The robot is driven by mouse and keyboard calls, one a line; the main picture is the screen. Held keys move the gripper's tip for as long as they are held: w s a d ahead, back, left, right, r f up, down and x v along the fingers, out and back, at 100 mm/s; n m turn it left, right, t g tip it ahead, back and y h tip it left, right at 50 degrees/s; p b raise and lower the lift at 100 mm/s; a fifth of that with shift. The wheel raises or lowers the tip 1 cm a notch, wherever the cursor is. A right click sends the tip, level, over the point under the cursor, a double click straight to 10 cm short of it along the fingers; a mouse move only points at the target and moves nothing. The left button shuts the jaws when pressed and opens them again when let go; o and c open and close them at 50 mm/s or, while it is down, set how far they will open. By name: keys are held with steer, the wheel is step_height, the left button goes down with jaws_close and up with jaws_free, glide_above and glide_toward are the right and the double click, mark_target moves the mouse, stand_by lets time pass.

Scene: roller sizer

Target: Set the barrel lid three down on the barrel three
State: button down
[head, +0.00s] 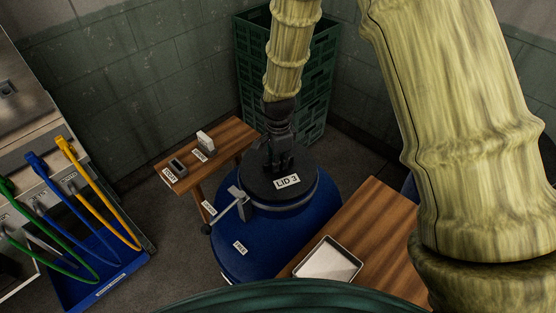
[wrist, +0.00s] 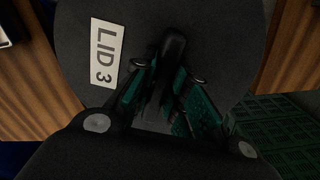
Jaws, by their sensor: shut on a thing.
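The barrel lid three (head: 262,186) is a dark round disc with a white "LID 3" label. It is over the top of a blue barrel (head: 285,235) in the head view. I cannot tell if it touches the barrel all the way round. My gripper (head: 278,167) points down and is shut on the lid's raised handle. In the wrist view the lid (wrist: 215,35) fills much of the picture, and my gripper (wrist: 165,100) has its fingers on either side of the dark handle. A metal lever clamp (head: 236,204) sits at the barrel's left rim.
A small wooden table (head: 228,143) with labelled items stands behind left. Another wooden table (head: 375,235) with a white tray (head: 327,262) is at the front right. Green crates (head: 250,75) stand behind. Coloured cables (head: 95,205) hang at left over a blue bin (head: 85,285).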

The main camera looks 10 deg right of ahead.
steer(key=shift+f, duration=0.6)
steer(key=c, duration=1.4)
jaws_free()
steer(key=shift+r, duration=0.75)
steer(key=shift+r+b, duration=1.95)
steer(key=shift+r, duration=3.9)
